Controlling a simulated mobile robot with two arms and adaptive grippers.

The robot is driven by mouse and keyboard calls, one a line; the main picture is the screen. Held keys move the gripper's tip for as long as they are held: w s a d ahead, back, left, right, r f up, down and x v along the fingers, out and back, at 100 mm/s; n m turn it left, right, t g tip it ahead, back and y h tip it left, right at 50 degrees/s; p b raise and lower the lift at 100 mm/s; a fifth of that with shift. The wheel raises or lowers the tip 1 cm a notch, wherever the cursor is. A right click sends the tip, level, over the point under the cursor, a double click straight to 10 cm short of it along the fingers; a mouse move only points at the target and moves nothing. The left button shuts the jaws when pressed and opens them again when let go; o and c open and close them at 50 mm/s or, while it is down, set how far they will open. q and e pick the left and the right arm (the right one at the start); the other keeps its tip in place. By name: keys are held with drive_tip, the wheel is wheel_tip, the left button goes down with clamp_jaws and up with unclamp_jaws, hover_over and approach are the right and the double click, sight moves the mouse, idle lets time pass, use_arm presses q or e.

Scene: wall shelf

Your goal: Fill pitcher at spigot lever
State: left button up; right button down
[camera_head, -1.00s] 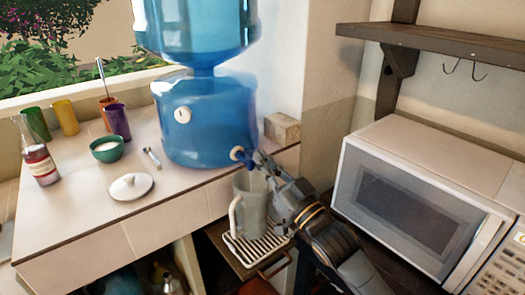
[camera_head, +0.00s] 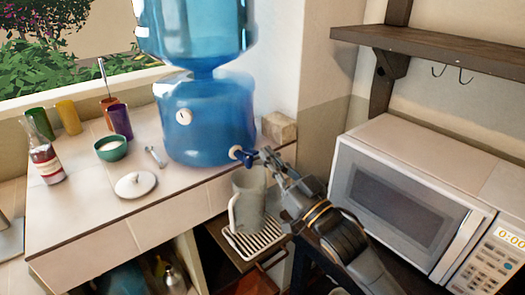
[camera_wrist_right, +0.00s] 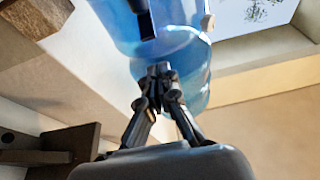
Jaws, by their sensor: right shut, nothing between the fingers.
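A grey-green pitcher (camera_head: 248,207) stands upright on the slatted drip tray (camera_head: 268,246), below the spigot (camera_head: 245,156) of the blue water dispenser (camera_head: 205,115). The spigot has a white collar and a blue body; its lever is too small to make out clearly. My right gripper (camera_head: 269,158) is shut and empty, its fingertips just right of the spigot; I cannot tell whether they touch it. In the right wrist view the shut fingertips (camera_wrist_right: 160,72) point at the blue dispenser (camera_wrist_right: 185,60), with a dark part above them. No water stream is discernible. My left gripper is not in view.
A white microwave (camera_head: 415,200) stands close to the right of my right arm, under a wooden shelf (camera_head: 440,45). On the counter are a stone block (camera_head: 279,127), a lid (camera_head: 135,185), a green bowl (camera_head: 110,148), several cups and a bottle (camera_head: 46,162).

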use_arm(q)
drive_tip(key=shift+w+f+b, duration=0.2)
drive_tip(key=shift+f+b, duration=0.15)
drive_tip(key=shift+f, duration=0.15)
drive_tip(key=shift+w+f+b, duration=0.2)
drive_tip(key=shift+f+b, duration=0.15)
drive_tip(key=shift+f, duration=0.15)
use_arm(e)
drive_tip(key=f+v, duration=0.1)
drive_tip(key=v, duration=0.5)
drive_tip(key=shift+d, duration=0.2)
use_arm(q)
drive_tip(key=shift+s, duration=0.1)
use_arm(e)
drive_tip(key=shift+f, duration=0.1)
